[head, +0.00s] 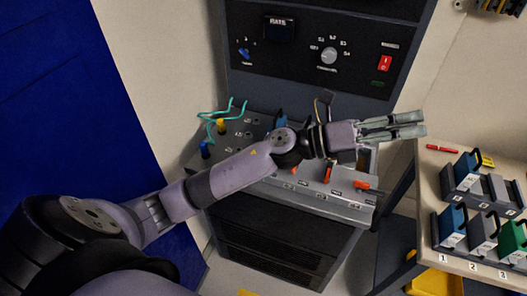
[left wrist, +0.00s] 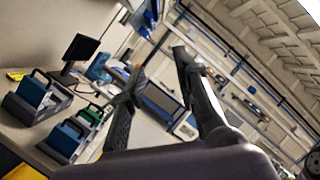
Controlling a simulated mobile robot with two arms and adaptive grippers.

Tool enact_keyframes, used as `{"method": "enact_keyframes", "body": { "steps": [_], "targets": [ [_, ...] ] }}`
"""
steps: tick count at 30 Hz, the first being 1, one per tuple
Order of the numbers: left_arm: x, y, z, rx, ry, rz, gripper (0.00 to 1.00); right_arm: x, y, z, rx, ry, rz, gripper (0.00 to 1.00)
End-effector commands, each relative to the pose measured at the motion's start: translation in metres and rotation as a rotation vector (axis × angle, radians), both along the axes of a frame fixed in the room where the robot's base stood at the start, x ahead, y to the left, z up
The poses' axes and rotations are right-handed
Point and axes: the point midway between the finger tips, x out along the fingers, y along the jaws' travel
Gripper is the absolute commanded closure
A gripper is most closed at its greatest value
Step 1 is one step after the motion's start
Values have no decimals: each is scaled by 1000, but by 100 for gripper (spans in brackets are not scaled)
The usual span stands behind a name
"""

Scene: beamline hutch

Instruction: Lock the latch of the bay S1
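The sloped console (head: 225,150) holds the row of bays, with small labels along its front edge that are too small to read surely. Orange latches show at the front: one right of the middle (head: 327,173) and one at the right end (head: 362,185); another is partly covered by my left arm. The S1 bay and its latch cannot be made out; my arm crosses the row. My left gripper (head: 421,123) is above and right of the console, pointing right, empty. In the left wrist view its fingers (left wrist: 158,64) stand apart. My right gripper is not in view.
A control panel (head: 310,85) with a knob and red switch stands behind the console. Teal cables (head: 222,113) rise at its left.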

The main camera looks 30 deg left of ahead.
Motion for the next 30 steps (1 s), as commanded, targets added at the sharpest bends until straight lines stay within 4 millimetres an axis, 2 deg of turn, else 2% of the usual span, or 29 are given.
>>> {"method": "enact_keyframes", "body": {
  "steps": [2, 3, 5, 7, 8, 11, 12, 15, 18, 21, 24, 26, 30],
  "targets": [
    [-10, -14, -11, 257, -181, -120, 72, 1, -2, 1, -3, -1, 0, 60],
    [-14, -15, -23, 392, -259, -180, 72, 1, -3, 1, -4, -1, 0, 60],
    [-17, -8, -45, 601, -361, -270, 72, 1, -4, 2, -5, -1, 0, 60],
    [-14, 16, -72, 849, -447, -368, 72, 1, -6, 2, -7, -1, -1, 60],
    [-11, 30, -82, 956, -472, -409, 72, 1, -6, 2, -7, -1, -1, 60],
    [2, 96, -107, 1299, -501, -535, 72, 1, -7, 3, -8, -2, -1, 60],
    [6, 126, -110, 1422, -489, -579, 72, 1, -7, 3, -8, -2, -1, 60],
    [12, 197, -107, 1674, -417, -673, 72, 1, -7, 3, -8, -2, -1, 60],
    [11, 253, -95, 1844, -324, -739, 72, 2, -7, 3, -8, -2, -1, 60],
    [7, 287, -83, 1937, -250, -779, 72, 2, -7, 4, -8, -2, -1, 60],
    [3, 302, -80, 1975, -210, -801, 72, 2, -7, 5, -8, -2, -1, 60],
    [3, 305, -83, 1982, -201, -806, 72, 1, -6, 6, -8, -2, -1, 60],
    [1, 305, -102, 1979, -199, -811, 72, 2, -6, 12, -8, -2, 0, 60]
  ]
}}
